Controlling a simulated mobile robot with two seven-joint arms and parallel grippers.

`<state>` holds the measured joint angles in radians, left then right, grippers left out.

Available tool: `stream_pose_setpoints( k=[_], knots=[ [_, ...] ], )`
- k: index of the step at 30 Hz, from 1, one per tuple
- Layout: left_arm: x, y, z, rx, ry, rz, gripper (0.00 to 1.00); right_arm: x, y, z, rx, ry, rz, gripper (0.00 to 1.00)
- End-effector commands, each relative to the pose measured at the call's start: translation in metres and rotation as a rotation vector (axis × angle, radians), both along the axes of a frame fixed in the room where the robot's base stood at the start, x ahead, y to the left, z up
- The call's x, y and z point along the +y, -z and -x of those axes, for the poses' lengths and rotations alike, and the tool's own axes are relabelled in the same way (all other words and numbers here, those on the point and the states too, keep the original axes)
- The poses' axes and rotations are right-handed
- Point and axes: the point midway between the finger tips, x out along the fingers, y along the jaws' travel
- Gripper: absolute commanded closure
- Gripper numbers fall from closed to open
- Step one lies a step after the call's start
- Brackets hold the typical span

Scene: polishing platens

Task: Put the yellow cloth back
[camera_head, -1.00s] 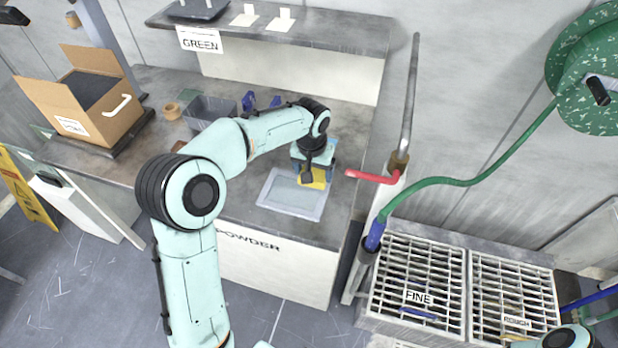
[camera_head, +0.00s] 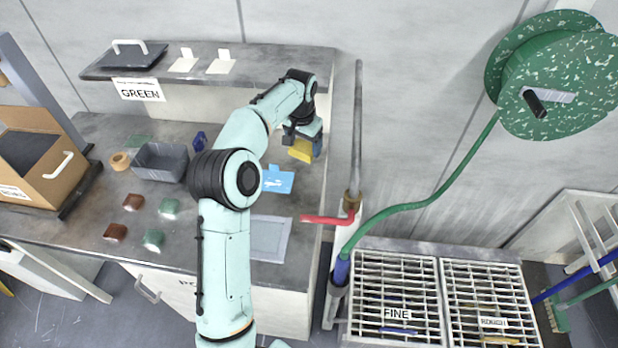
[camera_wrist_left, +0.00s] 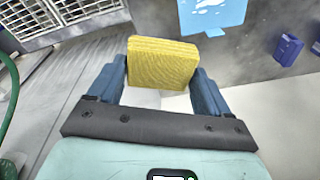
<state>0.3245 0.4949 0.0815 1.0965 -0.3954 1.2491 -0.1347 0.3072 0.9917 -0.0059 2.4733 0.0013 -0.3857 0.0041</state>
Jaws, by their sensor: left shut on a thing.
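The yellow cloth (camera_head: 301,151) is a folded block, held up near the right end of the counter, below the shelf. In the left wrist view the yellow cloth (camera_wrist_left: 162,63) sits between both blue fingers. My left gripper (camera_head: 304,146) is shut on it; the same gripper shows in the left wrist view (camera_wrist_left: 160,82). A light blue marked patch (camera_head: 278,179) lies on the counter below and left of the cloth, apart from it. My right gripper is not in view.
A pale grey tray (camera_head: 270,238) lies at the counter's front right. A grey bin (camera_head: 160,162), green and brown pieces and a cardboard box (camera_head: 30,160) are to the left. A red-handled tap (camera_head: 325,219) stands beside the counter's right edge. Slatted grates (camera_head: 395,290) are at lower right.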

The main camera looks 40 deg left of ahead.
Motion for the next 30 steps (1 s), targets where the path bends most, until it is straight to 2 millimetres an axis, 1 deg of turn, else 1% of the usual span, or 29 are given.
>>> stream_pose_setpoints(
  k=[1,3,6,9,16,21,24,27,30],
  knots=[
    [0.000,0.017,0.002,0.007,0.001,0.002,0.65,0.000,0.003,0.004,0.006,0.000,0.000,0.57],
    [-0.001,0.037,0.002,0.007,0.001,0.002,0.65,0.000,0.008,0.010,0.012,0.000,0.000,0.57],
    [-0.001,0.062,0.002,0.007,0.000,0.002,0.65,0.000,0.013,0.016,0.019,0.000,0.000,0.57],
    [-0.001,0.078,0.001,0.003,0.000,0.001,0.65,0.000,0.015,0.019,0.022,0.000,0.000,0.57],
    [-0.001,0.096,0.000,0.001,-0.001,0.000,0.65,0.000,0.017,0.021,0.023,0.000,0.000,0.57],
    [-0.001,0.128,0.001,0.003,0.000,0.002,0.65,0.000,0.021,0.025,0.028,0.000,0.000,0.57],
    [-0.001,0.140,0.000,0.000,0.000,0.001,0.65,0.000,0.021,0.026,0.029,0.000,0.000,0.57],
    [-0.001,0.145,0.000,-0.001,-0.001,0.000,0.65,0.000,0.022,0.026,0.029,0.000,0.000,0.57],
    [-0.001,0.145,-0.001,-0.002,-0.001,0.000,0.65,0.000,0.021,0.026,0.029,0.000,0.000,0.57]
  ],
)
